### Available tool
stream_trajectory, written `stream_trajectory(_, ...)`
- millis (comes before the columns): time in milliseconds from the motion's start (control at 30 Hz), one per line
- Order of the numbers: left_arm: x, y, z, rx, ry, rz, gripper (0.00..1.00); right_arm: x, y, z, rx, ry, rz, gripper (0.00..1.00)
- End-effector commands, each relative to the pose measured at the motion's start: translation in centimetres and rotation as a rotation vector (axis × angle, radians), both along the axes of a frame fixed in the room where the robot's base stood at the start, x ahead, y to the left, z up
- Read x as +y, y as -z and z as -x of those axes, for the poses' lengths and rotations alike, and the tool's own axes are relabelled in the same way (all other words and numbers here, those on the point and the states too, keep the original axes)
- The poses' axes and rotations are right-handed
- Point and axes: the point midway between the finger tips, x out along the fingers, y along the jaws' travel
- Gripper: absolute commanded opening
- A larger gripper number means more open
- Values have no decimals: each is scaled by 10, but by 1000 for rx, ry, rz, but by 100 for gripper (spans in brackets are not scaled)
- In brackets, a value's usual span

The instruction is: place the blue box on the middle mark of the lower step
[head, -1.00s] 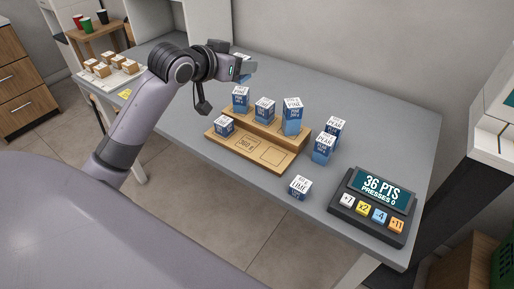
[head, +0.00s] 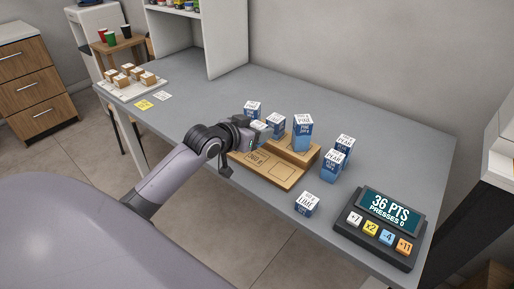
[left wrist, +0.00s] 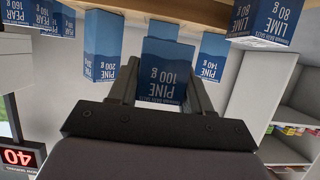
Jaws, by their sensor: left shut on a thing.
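My left gripper (head: 260,135) is shut on the blue box (left wrist: 167,72), labelled PINE 100 g in the left wrist view. In the head view it is above the left part of the wooden stand, and the arm partly hides the box. The lower step (head: 283,182) has a bare middle mark (head: 256,157) reading about 360 g and an empty square mark (head: 281,170) to its right. The left end of the lower step is hidden behind my gripper. I cannot tell whether the box touches the step. My right gripper is not seen.
Blue boxes (head: 302,132) stand on the upper step. Two PEAR boxes (head: 333,162) are right of the stand, and a LIME box (head: 306,203) is in front. A LIME 80 g box (left wrist: 265,22) is near my gripper. A points panel (head: 380,222) sits at the right.

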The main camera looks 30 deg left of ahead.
Motion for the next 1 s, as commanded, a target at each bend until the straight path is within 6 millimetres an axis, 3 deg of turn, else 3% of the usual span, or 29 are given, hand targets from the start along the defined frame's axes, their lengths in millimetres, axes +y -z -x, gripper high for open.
stream_trajectory(433,0,54,0,0,0,1,16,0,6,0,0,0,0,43)
stream_trajectory(867,0,61,0,-2,0,0,16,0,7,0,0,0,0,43)
stream_trajectory(900,0,62,0,-1,0,0,52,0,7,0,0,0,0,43)
stream_trajectory(967,0,61,0,-1,0,0,72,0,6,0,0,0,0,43)
stream_trajectory(1000,0,61,0,-1,0,0,74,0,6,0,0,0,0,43)
